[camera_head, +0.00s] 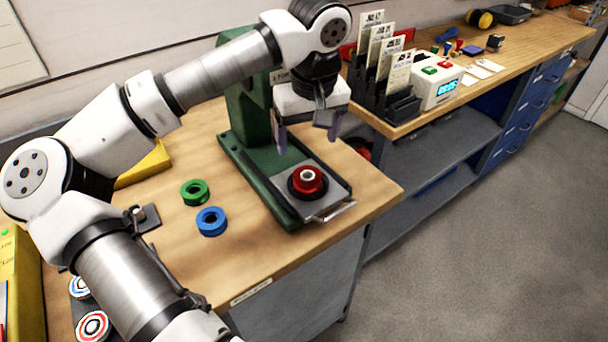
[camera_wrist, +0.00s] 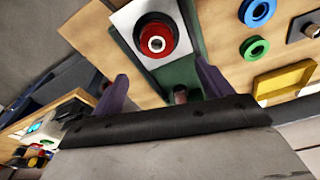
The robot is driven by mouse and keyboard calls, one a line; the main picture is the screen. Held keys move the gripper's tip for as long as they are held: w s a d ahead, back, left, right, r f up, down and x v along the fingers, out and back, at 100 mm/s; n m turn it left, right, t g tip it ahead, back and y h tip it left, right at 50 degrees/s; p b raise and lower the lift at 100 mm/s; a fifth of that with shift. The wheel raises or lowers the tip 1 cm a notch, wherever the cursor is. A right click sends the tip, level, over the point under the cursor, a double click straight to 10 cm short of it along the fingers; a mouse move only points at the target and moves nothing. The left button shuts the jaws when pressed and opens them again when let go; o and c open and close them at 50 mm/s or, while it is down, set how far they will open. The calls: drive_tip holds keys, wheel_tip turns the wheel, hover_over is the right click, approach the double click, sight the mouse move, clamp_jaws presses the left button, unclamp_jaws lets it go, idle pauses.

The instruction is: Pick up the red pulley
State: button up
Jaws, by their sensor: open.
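The red pulley (camera_head: 308,179) sits on a black round seat on the plate of the green press (camera_head: 250,170). In the wrist view the red pulley (camera_wrist: 155,38) shows with a pale hub and a dark hole at its middle, ahead of the fingers. My gripper (camera_head: 310,137) is open and empty, with its purple fingers pointing down. It is above the press base and behind the pulley as the head camera sees it, apart from it. In the wrist view my gripper (camera_wrist: 160,83) shows its two fingers spread wide. Nothing hides the pulley.
A green ring (camera_head: 194,192) and a blue ring (camera_head: 211,221) lie on the wooden bench left of the press. The press column stands close beside my gripper. A black card rack (camera_head: 385,100) and a white timer box (camera_head: 436,84) stand on the bench to the right.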

hover_over(308, 172)
drive_tip(key=s, duration=0.1)
drive_tip(key=f, duration=0.4)
drive_tip(key=shift+s+a+f+p, duration=0.1)
drive_tip(key=shift+s+f+p, duration=0.1)
drive_tip(key=shift+p, duration=0.15)
drive_tip(key=shift+f+p, duration=1.2)
drive_tip(key=shift+f, duration=1.45)
drive_tip(key=c, duration=1.1)
